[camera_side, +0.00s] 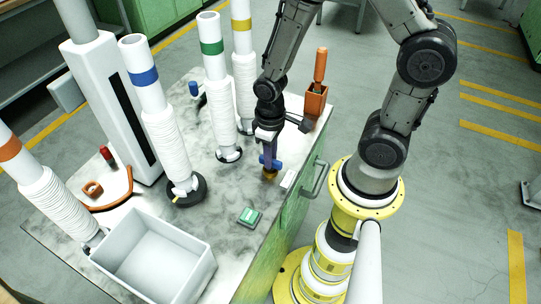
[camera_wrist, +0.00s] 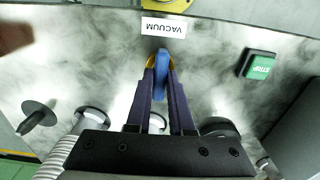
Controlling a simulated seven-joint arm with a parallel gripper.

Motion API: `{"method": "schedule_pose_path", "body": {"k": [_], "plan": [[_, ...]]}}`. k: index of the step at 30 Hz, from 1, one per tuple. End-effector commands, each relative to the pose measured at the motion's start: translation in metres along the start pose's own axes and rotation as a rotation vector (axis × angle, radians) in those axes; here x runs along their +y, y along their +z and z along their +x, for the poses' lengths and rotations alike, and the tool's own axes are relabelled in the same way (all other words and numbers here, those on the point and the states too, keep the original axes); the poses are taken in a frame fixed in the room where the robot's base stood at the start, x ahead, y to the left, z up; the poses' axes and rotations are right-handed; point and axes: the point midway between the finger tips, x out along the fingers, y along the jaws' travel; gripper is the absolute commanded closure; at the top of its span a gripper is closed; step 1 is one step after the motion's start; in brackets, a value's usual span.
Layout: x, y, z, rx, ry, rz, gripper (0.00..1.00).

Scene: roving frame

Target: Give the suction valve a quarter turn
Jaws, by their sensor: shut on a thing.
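My gripper (camera_wrist: 161,68) is shut on the blue handle, one dark finger on each side. In the wrist view the handle points along the fingers' length. In the side view, my gripper (camera_side: 268,148) partly hides the handle.
White ribbed tubes with blue (camera_side: 144,78), green (camera_side: 212,48), yellow and orange bands stand to the left. A white bin (camera_side: 205,266) is at the front. An orange box (camera_side: 315,101) holds a tool behind my gripper.

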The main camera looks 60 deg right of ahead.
Motion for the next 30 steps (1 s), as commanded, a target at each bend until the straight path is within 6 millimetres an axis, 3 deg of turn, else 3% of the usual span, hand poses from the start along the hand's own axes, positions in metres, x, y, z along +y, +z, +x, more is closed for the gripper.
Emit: {"method": "schedule_pose_path", "body": {"k": [10, 11, 16, 25, 30], "plan": [[0.000, -0.001, -0.001, 0.004, 0.001, -0.007, 1.00], [0.000, -0.001, -0.001, 0.004, 0.001, -0.007, 0.78], [0.000, -0.001, -0.001, 0.003, 0.001, -0.006, 0.50], [0.000, -0.001, -0.001, 0.002, 0.000, -0.004, 0.50], [0.000, -0.002, -0.017, 0.006, 0.000, -0.004, 0.50]]}}
